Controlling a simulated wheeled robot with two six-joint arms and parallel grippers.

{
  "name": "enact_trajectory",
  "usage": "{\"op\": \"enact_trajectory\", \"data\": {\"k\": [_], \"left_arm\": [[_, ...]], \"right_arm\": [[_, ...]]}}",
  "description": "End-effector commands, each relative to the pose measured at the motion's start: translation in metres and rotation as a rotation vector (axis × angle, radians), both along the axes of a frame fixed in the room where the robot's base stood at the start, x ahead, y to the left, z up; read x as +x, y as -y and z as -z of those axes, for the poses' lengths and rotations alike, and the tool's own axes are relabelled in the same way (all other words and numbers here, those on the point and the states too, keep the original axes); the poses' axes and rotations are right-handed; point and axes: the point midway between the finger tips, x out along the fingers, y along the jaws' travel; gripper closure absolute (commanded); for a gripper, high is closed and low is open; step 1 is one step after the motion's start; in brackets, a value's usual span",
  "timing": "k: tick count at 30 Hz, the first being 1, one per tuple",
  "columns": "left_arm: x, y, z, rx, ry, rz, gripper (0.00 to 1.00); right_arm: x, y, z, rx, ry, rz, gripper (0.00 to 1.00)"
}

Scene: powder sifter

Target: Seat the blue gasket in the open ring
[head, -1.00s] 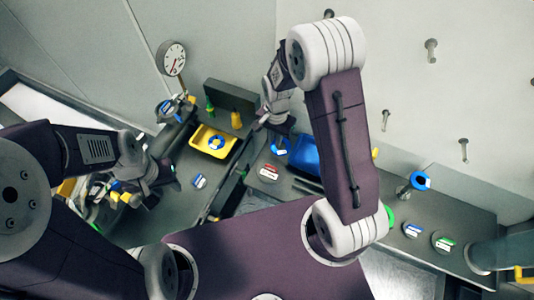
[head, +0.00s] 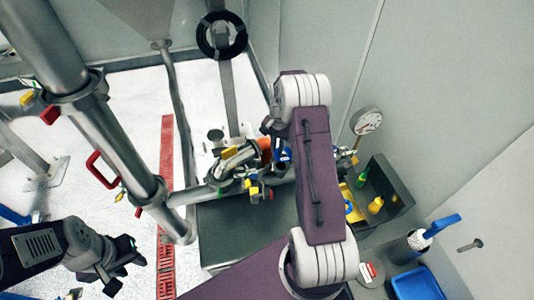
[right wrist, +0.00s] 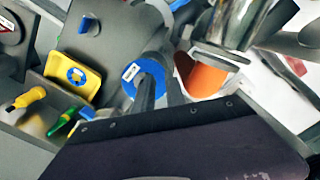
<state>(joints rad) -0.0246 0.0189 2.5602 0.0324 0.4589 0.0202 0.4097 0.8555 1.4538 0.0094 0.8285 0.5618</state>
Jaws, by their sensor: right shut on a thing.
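My right gripper (right wrist: 160,88) is shut on the blue gasket (right wrist: 133,72), a blue ring with a white label, held by its edge. The gasket also shows in the head view (head: 285,156), partly hidden by my right arm, close to the pipework. An orange part (right wrist: 203,80) and a metal pipe end with a flange (right wrist: 222,54) lie just right of the gasket in the right wrist view. I cannot tell which part there is the open ring. My left gripper (head: 126,274) is empty, with its fingers apart, at the lower left of the head view.
A gauge (head: 366,121) stands behind. A thick slanted pipe (head: 112,130) fills the left. The grey bench top (head: 235,230) is partly clear.

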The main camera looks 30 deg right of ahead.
Motion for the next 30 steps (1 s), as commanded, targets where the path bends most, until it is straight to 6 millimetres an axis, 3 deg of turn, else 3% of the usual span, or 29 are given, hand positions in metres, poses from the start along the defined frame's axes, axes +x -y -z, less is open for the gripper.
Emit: {"op": "enact_trajectory", "data": {"k": [15, 30], "left_arm": [[0.0, 0.0, -0.002, 0.0, 0.0, 0.0, 0.64], [0.0, 0.0, 0.035, 0.0, 0.0, 0.0, 0.64]], "right_arm": [[-0.001, 0.003, -0.002, 0.004, 0.004, -0.04, 1.0], [-0.001, 0.003, 0.054, 0.003, 0.004, -0.038, 1.0]]}}
